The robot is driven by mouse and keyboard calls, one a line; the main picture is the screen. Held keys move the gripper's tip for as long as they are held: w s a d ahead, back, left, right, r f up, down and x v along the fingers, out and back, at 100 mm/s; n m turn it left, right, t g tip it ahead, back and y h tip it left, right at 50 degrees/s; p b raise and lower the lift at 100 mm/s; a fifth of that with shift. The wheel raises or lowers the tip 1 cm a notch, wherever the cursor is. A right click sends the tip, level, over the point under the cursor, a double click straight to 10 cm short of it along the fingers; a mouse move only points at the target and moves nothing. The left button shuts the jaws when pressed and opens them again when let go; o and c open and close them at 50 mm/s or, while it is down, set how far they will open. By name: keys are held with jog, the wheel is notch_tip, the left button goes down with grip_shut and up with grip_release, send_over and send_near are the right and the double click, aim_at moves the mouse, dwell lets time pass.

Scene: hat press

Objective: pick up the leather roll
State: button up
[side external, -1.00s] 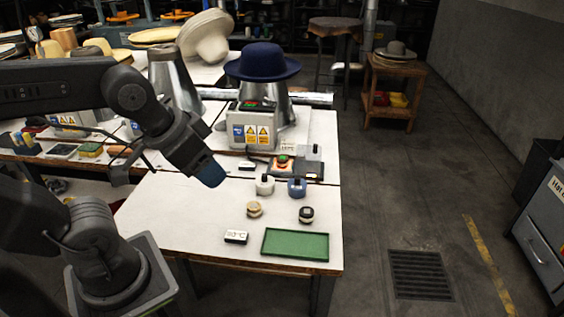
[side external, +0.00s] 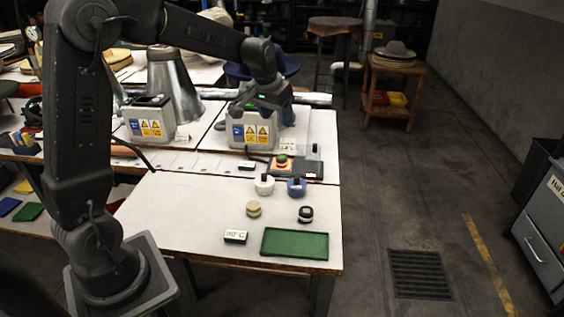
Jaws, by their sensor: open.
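A small tan roll (side external: 253,209), which looks like the leather roll, sits on the white table (side external: 180,215) left of a black-and-white roll (side external: 306,214). My gripper (side external: 264,108) is open, with nothing seen in its jaws. It is up at the back, in front of the hat press (side external: 250,133), well behind and above the tan roll. The fingertips are hard to make out against the press.
A green tray (side external: 295,244) lies at the table's front right, with a small white temperature sign (side external: 236,236) to its left. Behind the rolls stand a white pot (side external: 264,185) and a blue pot (side external: 297,187). The table's left part is clear.

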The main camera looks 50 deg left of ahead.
jog(key=n, duration=0.1)
send_near(282, 157)
jog(key=f, duration=0.1)
jog(key=w+f, duration=0.1)
jog(key=f, duration=0.1)
jog(key=shift+w+f+g, duration=0.1)
jog(key=shift+g, duration=0.3)
jog(key=shift+x, duration=2.9)
jog(key=shift+w+a, duration=0.1)
jog(key=shift+c, duration=0.2)
jog(key=c, duration=0.7)
